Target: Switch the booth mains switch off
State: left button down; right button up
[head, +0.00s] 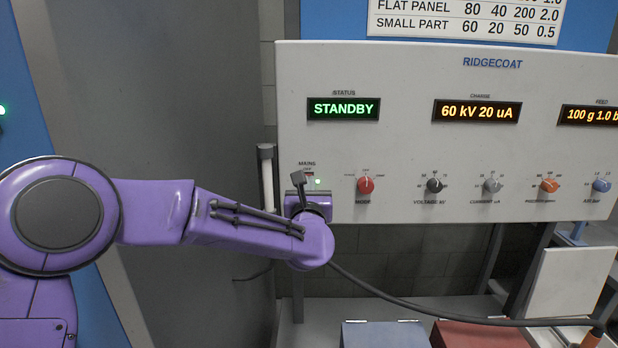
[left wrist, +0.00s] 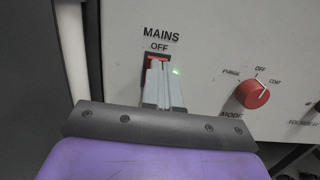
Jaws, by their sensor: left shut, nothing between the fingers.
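The mains switch (left wrist: 157,60) is a small red part in a dark frame below the MAINS and OFF labels in the left wrist view. In the head view the switch (head: 309,174) shows just above my gripper. A green light (left wrist: 177,71) glows to its right. My left gripper (left wrist: 159,66) is shut, with nothing between its fingers. Its fingertips are over the lower part of the switch and hide it; I cannot tell whether they touch. In the head view my left gripper (head: 298,178) is in front of the panel's lower left corner. My right gripper is not in view.
The panel (head: 400,150) carries a STANDBY display (head: 343,108). A red mode knob (head: 365,185) is close to the right of the switch, with more knobs beyond. A dark cable (head: 400,302) hangs below.

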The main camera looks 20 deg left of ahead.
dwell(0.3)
pick_arm(q)
jog(key=shift+w+a+r+g, duration=0.1)
jog(key=shift+r+g, duration=0.2)
jog(key=shift+r, duration=0.2)
jog(key=shift+w+a+r+g, duration=0.1)
jog(key=shift+r+g, duration=0.2)
jog(key=shift+r, duration=0.2)
jog(key=b+v, duration=0.6)
jog(key=v, duration=0.8)
jog(key=shift+r, duration=0.55)
